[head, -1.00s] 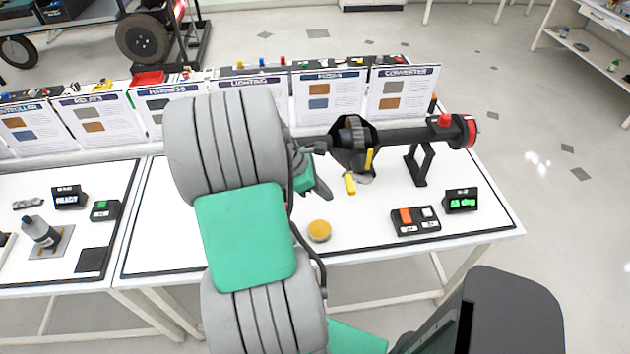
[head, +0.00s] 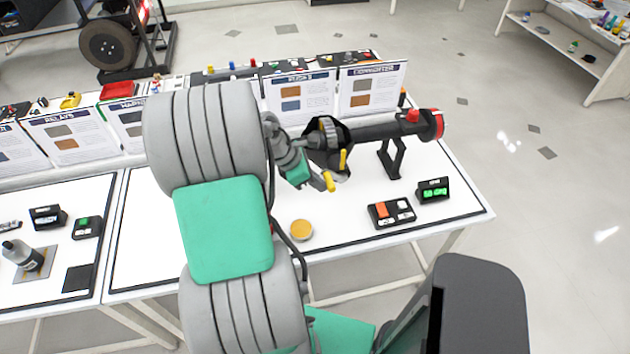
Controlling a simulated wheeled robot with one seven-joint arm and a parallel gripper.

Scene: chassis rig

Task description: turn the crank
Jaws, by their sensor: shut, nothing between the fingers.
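The crank device is a dark motor-like unit with a gear and a long black shaft (head: 380,131) that ends in a red cap. It is held above the table by a black stand (head: 393,157). A yellow crank handle (head: 328,181) hangs at its left end, below a second yellow piece (head: 343,159). My gripper (head: 313,182) is just left of the yellow handle, its tip at or very near it. It is shut with nothing held. Contact with the handle cannot be told, as the fingers are small and partly merged with the parts behind.
The white table (head: 350,212) holds an orange-topped round button (head: 301,230), a switch box (head: 391,213) and a small green display (head: 433,190) at the front right. Upright info cards (head: 371,90) line the back.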

